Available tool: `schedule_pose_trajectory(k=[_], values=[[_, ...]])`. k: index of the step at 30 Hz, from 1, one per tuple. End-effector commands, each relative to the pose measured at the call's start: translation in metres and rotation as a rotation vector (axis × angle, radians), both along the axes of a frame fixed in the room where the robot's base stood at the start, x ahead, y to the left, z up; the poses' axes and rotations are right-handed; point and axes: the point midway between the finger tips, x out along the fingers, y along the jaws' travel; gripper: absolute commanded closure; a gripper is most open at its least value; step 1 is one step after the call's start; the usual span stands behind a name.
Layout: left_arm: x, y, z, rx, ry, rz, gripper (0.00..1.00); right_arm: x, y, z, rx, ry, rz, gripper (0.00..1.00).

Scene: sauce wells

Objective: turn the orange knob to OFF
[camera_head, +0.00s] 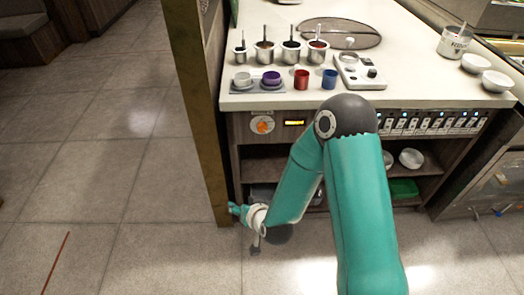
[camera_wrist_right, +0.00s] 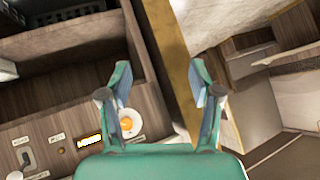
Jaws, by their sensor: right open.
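The orange knob (camera_head: 262,124) sits on a round white plate on the counter's wooden front panel, left of a small lit yellow display (camera_head: 295,122). Its pointer and any OFF mark are too small to read. My right gripper (camera_head: 240,210) is low in front of the cabinet, below and a little left of the knob, and apart from it. In the right wrist view its two teal fingers (camera_wrist_right: 160,75) are spread and empty. The knob (camera_wrist_right: 127,123) shows there beside the left finger, partly covered by it. My left gripper is out of view.
A wooden post (camera_head: 206,150) borders the counter's left end, close to my right gripper. Open shelves (camera_head: 280,165) lie under the panel. A row of switches (camera_head: 430,122) is to the right. Cups (camera_head: 302,80) and ladle pots stand on the counter. Floor at left is clear.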

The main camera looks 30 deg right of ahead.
Motion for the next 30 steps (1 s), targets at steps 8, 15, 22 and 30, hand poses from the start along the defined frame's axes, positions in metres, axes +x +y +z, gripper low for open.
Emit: schedule_pose_trajectory(k=[8, 15, 22, 30], values=[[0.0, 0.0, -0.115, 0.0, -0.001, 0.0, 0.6, 0.041, -0.079, 0.022, -0.172, -0.456, -0.264, 0.37], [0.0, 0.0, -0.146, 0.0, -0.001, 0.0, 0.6, 0.037, -0.11, 0.053, -0.253, -0.644, -0.385, 0.37], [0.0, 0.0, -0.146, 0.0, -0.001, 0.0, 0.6, 0.047, -0.121, 0.062, -0.266, -0.67, -0.406, 0.37], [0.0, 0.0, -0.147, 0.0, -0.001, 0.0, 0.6, 0.091, -0.145, 0.061, -0.265, -0.669, -0.405, 0.37]])
